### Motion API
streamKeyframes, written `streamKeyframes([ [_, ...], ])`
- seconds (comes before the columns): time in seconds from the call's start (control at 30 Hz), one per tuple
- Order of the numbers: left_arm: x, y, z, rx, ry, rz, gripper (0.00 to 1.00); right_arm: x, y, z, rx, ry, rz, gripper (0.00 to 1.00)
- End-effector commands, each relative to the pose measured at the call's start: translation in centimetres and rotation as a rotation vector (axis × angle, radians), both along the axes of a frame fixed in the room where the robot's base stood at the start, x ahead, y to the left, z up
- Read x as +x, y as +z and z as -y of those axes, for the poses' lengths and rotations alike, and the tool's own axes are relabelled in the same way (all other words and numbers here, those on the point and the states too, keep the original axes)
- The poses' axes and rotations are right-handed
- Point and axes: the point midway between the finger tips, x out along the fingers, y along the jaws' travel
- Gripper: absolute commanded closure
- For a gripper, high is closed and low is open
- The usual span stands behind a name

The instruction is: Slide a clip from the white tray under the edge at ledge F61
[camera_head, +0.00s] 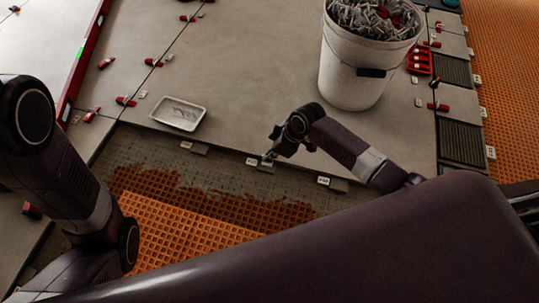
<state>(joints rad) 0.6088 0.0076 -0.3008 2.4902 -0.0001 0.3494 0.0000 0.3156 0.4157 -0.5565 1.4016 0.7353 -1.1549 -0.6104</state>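The white tray (203,118) lies on the grey tiles left of centre, with several pale clips (178,111) in it. The edge of the laid tiles carries small white labels, each next to a dark grey tab: a left one (186,145), a middle one (252,162) and a right one (323,181). Their print is too small to read, so I cannot tell which is F61. My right gripper (269,156) points down at the edge, close to the middle label and its tab. Its fingertips are small and dark; I cannot tell whether they hold a clip. My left gripper is out of view.
A white bucket (345,75) full of grey and red pieces stands behind my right gripper. Red wedges and clips dot the tile joints. A red level (83,58) lies at the left. Brown adhesive (240,203) and orange matting (190,235) lie in front of the edge.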

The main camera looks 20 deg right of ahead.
Motion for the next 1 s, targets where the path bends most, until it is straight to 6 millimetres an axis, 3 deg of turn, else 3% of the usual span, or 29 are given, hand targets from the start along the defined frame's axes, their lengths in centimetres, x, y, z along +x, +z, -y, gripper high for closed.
streamKeyframes([
  [1.0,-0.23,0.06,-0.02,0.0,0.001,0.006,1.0,0.48,-0.03,0.35,-0.001,-0.001,-0.001,1.0],
])
